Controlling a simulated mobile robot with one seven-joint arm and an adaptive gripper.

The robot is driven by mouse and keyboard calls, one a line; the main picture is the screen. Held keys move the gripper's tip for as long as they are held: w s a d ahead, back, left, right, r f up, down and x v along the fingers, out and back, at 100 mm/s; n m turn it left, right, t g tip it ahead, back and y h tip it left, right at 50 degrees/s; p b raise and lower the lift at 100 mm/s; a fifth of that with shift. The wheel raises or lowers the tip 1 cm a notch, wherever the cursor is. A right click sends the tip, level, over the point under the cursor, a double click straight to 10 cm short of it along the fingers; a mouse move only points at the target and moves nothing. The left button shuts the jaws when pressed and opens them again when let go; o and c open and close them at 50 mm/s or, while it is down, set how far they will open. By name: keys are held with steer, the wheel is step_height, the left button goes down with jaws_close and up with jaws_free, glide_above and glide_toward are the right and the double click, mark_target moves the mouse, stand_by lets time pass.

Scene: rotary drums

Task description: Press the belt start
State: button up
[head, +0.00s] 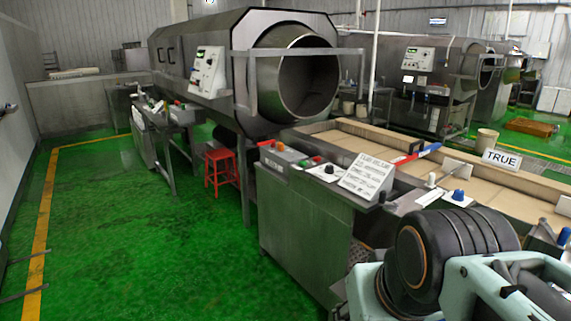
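A grey metal control cabinet (300,225) stands at the near end of the belt (345,138). I cannot tell which control is the belt start. Parts of my arm fill the lower right corner, right of the cabinet. My gripper's fingers do not show.
A large rotary drum (305,80) stands behind the cabinet. A blue knob (458,195), a red-and-blue handle (416,152) and a "TRUE" sign (501,159) are along the belt. A red stool (221,168) stands left of the cabinet. The green floor (140,230) at left is open.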

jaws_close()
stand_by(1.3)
